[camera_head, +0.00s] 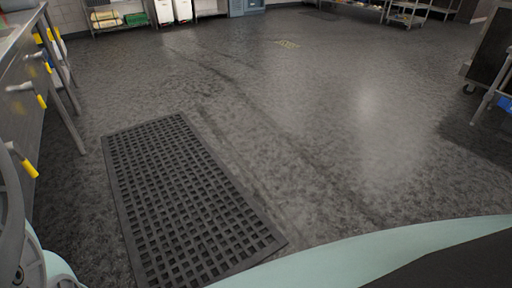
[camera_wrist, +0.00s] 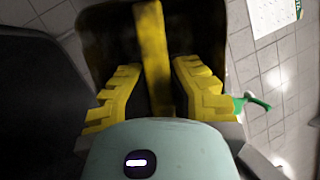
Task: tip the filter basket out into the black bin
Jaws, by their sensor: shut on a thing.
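My gripper (camera_wrist: 157,78) shows in the wrist view, with stepped yellow fingers on both sides of a yellow bar. It is shut on the filter basket (camera_wrist: 204,34), a dark brown-black thing whose upright yellow handle (camera_wrist: 152,40) runs between the fingers. The basket spreads behind the fingers at the top of the view; its inside and contents are hidden. The head view shows neither gripper nor basket. I cannot make out the black bin for sure in either view.
A black grid mat (camera_head: 185,200) lies on the grey floor. A steel counter (camera_head: 22,75) with yellow-tipped handles stands at the left. White bins (camera_head: 163,12) and shelves line the back. A cart (camera_head: 492,55) stands at the right.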

